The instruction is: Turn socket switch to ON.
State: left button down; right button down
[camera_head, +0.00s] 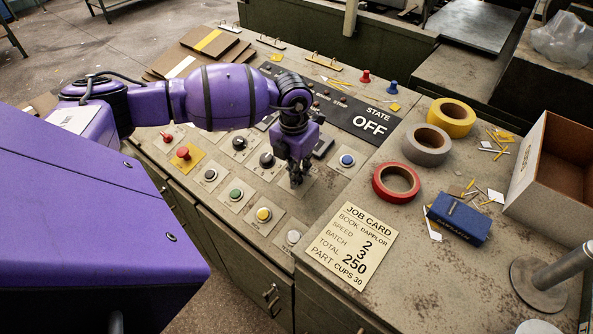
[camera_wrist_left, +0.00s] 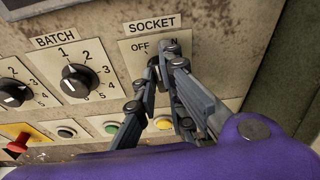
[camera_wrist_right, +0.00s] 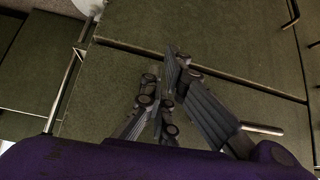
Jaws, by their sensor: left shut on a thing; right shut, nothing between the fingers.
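The socket plate (camera_wrist_left: 190,43), labelled SOCKET with OFF at left and ON at right, shows in the left wrist view. Its dark switch (camera_wrist_left: 152,70) is mostly hidden by my fingers, so I cannot tell its exact angle. My left gripper (camera_wrist_left: 164,66) is shut on the switch. In the head view my left gripper (camera_head: 296,178) reaches down onto the panel and covers the switch. The state display (camera_head: 369,125) reads OFF. My right gripper (camera_wrist_right: 165,75) is shut and empty in front of green cabinet doors, outside the head view.
The batch knob (camera_wrist_left: 78,80) sits left of the socket plate. A blue button (camera_head: 347,160), a yellow button (camera_head: 263,214) and a red emergency button (camera_head: 183,153) are nearby. Tape rolls, a job card (camera_head: 349,246) and an open box (camera_head: 545,180) lie to the right.

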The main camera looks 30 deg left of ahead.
pick_arm(q)
jog(key=m+y+b, duration=0.1)
jog(key=m, duration=0.5)
jog(key=shift+d, duration=0.15)
jog(key=shift+m, duration=0.4)
jog(key=c, duration=1.8)
grip_release()
jog(key=shift+c, duration=0.2)
notch_tip(320, 180, up, 12)
jog(key=d, duration=0.1)
jog(key=shift+s+d, duration=0.15)
jog(key=shift+s, duration=0.3)
